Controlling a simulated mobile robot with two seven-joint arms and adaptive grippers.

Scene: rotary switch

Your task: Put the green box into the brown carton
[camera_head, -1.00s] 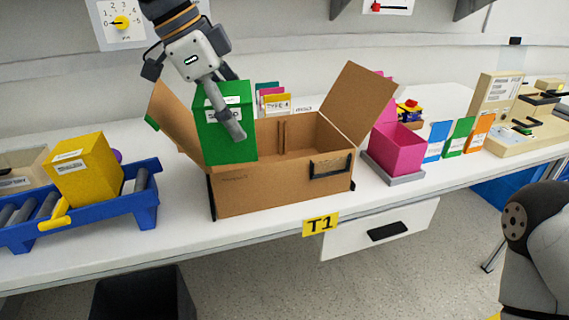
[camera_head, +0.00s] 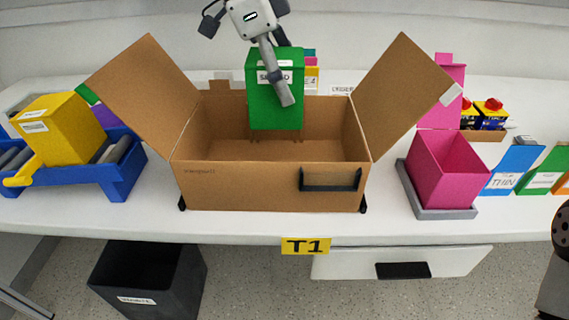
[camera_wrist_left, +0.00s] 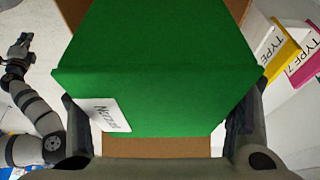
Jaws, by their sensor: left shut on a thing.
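The green box (camera_head: 276,108) is held upright over the open brown carton (camera_head: 262,190). In the head view its lower part shows against the carton's inner back wall, inside the carton's outline. My left gripper (camera_head: 277,72) comes from above and is shut on the green box, with one finger across its front. In the left wrist view the green box (camera_wrist_left: 155,65) fills the middle between the two fingers, and brown carton surface shows behind and below it. The carton's side flaps stand open to left and right. I cannot tell whether the box touches the carton floor. My right gripper is not seen in the head view; an arm with a gripper (camera_wrist_left: 20,50) shows at the left of the left wrist view, its jaw state unclear.
A yellow box (camera_head: 60,130) sits on a blue roller stand (camera_head: 125,170) at left. A pink bin (camera_head: 450,170) on a grey base stands at right, near several coloured cards (camera_head: 512,165). A dark waste bin (camera_head: 150,280) stands on the floor below the table.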

